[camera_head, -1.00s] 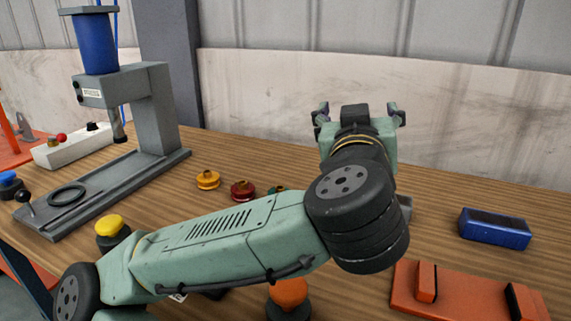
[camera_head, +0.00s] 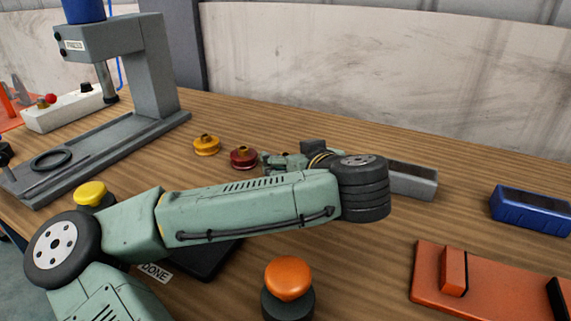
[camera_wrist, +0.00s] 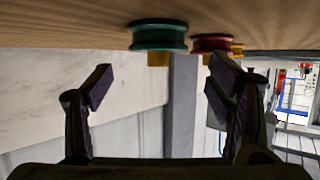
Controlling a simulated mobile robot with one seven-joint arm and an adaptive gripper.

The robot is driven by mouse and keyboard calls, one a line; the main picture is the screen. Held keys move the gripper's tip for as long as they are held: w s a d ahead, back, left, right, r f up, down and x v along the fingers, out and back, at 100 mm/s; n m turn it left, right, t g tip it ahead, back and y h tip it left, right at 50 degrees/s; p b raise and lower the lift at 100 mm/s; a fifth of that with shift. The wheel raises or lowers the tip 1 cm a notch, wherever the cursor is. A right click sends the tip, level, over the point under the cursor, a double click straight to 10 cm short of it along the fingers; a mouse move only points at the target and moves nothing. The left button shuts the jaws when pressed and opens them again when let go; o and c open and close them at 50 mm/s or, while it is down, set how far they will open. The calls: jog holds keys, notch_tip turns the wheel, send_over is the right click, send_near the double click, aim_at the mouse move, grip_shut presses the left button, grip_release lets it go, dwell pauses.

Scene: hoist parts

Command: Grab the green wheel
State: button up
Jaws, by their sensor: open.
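The green wheel (camera_wrist: 158,36) shows in the wrist view, which is upside down, with the table along the top. It stands on the table ahead of my gripper (camera_wrist: 160,76), roughly centred between the fingers and apart from them. My gripper is open with nothing between its fingers.
A yellow wheel (camera_head: 207,146) stands left of the red one. A grey press (camera_head: 140,70) stands at the left. An orange button (camera_head: 288,280) stands in front of my arm.

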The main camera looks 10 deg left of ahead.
aim_at(286, 154)
jog(key=x, duration=0.4)
jog(key=shift+w+p, duration=0.1)
jog(key=shift+p, duration=0.25)
jog(key=shift+c, duration=0.3)
jog(key=shift+r, duration=0.1)
grip_shut()
